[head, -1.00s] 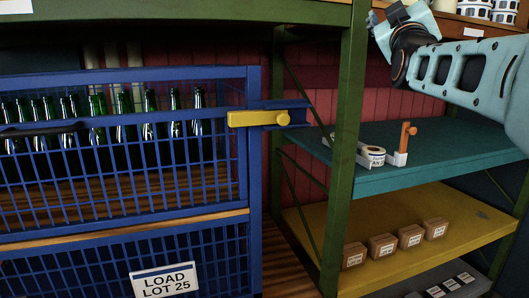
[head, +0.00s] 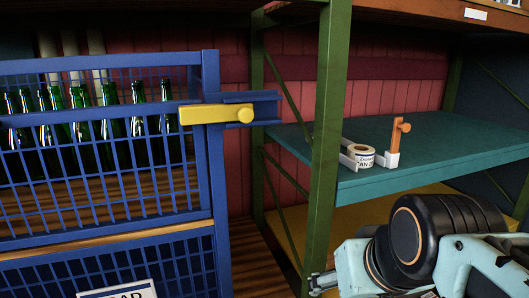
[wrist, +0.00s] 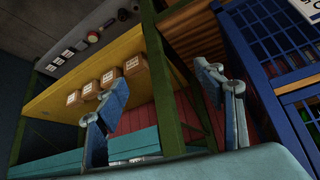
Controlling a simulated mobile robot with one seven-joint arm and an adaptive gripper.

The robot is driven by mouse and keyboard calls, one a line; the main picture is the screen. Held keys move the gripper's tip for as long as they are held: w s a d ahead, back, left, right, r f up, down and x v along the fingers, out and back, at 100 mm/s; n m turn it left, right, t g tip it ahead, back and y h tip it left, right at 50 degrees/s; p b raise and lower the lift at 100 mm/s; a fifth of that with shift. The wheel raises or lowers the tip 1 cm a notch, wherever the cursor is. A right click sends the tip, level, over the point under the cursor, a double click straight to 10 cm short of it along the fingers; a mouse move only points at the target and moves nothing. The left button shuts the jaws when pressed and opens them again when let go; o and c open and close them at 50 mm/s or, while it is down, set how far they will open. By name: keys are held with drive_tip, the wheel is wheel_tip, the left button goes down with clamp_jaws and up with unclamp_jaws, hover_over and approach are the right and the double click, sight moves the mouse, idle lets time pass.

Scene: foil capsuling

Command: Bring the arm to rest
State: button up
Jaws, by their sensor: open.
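My arm shows at the lower right of the head view, low in front of the shelf rack, its dark round joint (head: 445,230) covering much of the yellow shelf. In the wrist view, my gripper (wrist: 163,85) has its two blue-grey fingers spread wide apart. Nothing is between them except the background of rack and wall. A green rack post appears behind the gap, and I cannot tell the distance to it. In the head view, the gripper end is mostly cut off or hidden at the bottom.
A blue mesh cage (head: 207,150) with green bottles (head: 110,120) and a yellow latch (head: 217,113) stands left. Small boxes (wrist: 100,85) line the yellow shelf.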

drive_tip(key=s+r+g+p, duration=0.1)
drive_tip(key=s+r+p, duration=0.2)
drive_tip(key=r+p, duration=1.1)
drive_tip(key=p, duration=0.3)
drive_tip(key=shift+d, duration=0.25)
drive_tip(key=shift+c, duration=0.3)
